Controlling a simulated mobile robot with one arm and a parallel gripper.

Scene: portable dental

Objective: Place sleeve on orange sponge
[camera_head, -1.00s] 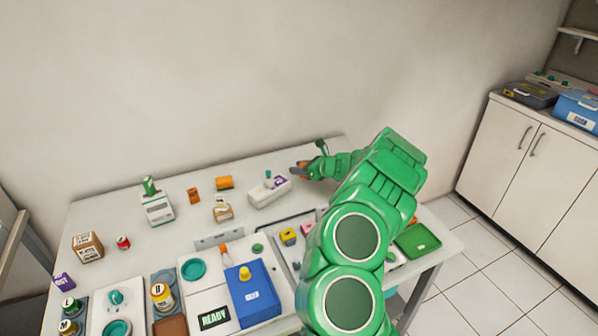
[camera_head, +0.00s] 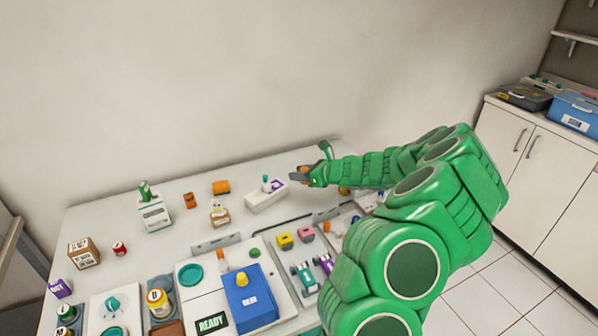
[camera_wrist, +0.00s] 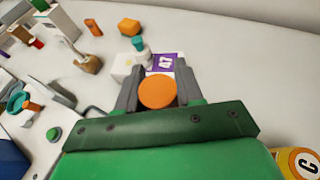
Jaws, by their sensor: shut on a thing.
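My gripper (camera_head: 303,173) is shut on an orange round piece, seen end-on between the fingers in the wrist view (camera_wrist: 157,91). I cannot tell whether this piece is the sleeve. It is held just right of a white box (camera_head: 265,197) with a purple label; the label reads 47 in the wrist view (camera_wrist: 166,63). An orange block (camera_head: 221,187), perhaps the orange sponge, lies on the table left of that box; it also shows in the wrist view (camera_wrist: 130,26). A smaller orange piece (camera_head: 190,200) stands farther left.
A teal-topped bottle (camera_head: 266,183) stands at the white box. A small tan bottle (camera_head: 218,212) and a white-and-green box (camera_head: 154,213) stand to the left. Yellow (camera_head: 285,241) and pink (camera_head: 306,233) blocks sit in front. The wall is close behind the table.

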